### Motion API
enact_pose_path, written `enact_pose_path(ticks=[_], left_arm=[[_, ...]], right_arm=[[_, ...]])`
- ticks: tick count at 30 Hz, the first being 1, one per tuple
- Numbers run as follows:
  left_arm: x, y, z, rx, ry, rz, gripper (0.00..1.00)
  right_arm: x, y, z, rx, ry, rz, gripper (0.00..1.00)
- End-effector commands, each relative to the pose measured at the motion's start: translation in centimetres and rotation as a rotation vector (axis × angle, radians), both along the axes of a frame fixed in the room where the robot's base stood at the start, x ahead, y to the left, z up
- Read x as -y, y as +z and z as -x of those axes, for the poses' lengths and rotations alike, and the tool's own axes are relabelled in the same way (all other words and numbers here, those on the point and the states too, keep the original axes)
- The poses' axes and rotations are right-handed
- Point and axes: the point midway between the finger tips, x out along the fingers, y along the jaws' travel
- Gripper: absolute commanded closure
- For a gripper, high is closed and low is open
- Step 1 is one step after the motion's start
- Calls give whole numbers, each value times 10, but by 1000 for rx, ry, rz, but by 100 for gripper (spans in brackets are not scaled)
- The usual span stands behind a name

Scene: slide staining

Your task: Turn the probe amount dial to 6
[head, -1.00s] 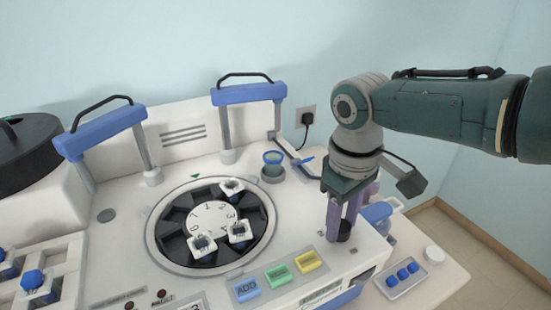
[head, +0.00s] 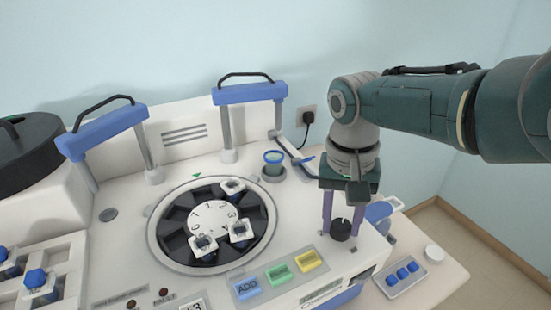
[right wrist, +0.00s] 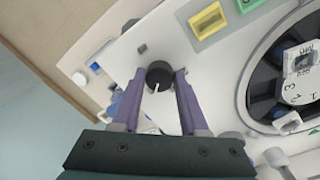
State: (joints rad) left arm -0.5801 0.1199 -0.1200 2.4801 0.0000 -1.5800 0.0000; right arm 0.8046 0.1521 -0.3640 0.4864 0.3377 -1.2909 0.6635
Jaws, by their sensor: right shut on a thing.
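The probe amount dial is a small black knob (head: 341,230) with a white pointer line, on the right part of the white machine's top. In the right wrist view the dial (right wrist: 160,76) sits between the two purple fingers, its white line pointing toward the gripper's palm. My right gripper (head: 341,222) points down over the dial and is shut on its sides; it also shows in the right wrist view (right wrist: 158,80). Scale marks around the dial are too small to read. My left gripper is not in view.
The machine (head: 120,240) has a round carousel (head: 160,245) with several white holders. Blue, green and yellow buttons (head: 311,260) lie left of the dial. A small tray with blue caps (head: 403,274) stands at right. A blue-rimmed cup (head: 273,165) stands behind.

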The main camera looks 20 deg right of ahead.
Motion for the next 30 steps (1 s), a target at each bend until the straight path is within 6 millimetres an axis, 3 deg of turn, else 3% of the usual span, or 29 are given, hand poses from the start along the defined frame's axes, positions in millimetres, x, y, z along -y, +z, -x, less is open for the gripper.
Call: enact_pose_path(ticks=[12,27,28,30], left_arm=[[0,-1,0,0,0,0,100],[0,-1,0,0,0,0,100],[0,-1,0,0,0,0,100],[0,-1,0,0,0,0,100]], right_arm=[[-1,1,-1,0,-156,-1,100],[0,1,-1,1,-172,0,100],[0,1,-1,1,-171,0,53],[0,1,-1,1,-171,0,45]])
